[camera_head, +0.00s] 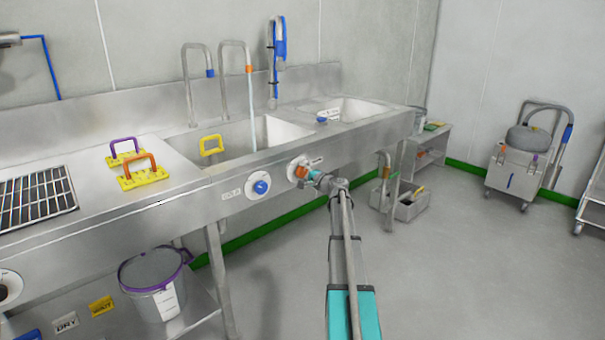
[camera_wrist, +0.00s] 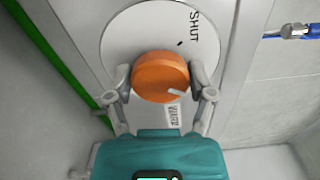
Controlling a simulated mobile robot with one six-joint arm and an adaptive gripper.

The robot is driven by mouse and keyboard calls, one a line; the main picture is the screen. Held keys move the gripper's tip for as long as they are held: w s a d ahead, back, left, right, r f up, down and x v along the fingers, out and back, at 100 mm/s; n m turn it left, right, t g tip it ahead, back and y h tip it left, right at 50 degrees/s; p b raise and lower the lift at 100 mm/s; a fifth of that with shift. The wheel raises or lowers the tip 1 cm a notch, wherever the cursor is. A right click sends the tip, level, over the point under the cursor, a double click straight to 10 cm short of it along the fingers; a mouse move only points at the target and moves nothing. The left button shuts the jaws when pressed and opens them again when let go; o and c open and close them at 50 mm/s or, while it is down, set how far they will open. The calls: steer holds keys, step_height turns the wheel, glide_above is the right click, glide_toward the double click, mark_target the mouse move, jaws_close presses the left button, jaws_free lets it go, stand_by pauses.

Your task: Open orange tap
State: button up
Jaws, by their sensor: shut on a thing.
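The orange tap knob (camera_head: 301,174) sits on a round white plate on the front of the steel sink unit. My gripper (camera_head: 313,178) reaches it from the front. In the wrist view the orange knob (camera_wrist: 160,77) is between the two fingers of my gripper (camera_wrist: 161,82), which are shut on its sides. The white plate (camera_wrist: 130,30) reads SHUT at upper right, with a black tick below. The knob's white mark points to lower right, away from SHUT. The orange-banded spout (camera_head: 249,69) has a thin pale stream below it, running into the basin.
A blue knob (camera_head: 261,187) is just left of the orange one. The blue-banded spout (camera_head: 210,73) shows no stream. Yellow-based handled tools (camera_head: 144,180) lie on the counter (camera_head: 60,225). A grey bucket (camera_head: 155,285) stands below. Floor (camera_head: 480,270) at right is clear.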

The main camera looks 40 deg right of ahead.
steer(key=shift+m, duration=1.2)
steer(key=o, duration=1.1)
steer(key=shift+s, duration=0.1)
steer(key=s, duration=1.1)
steer(key=shift+s+d, duration=0.4)
steer(key=shift+d, duration=0.05)
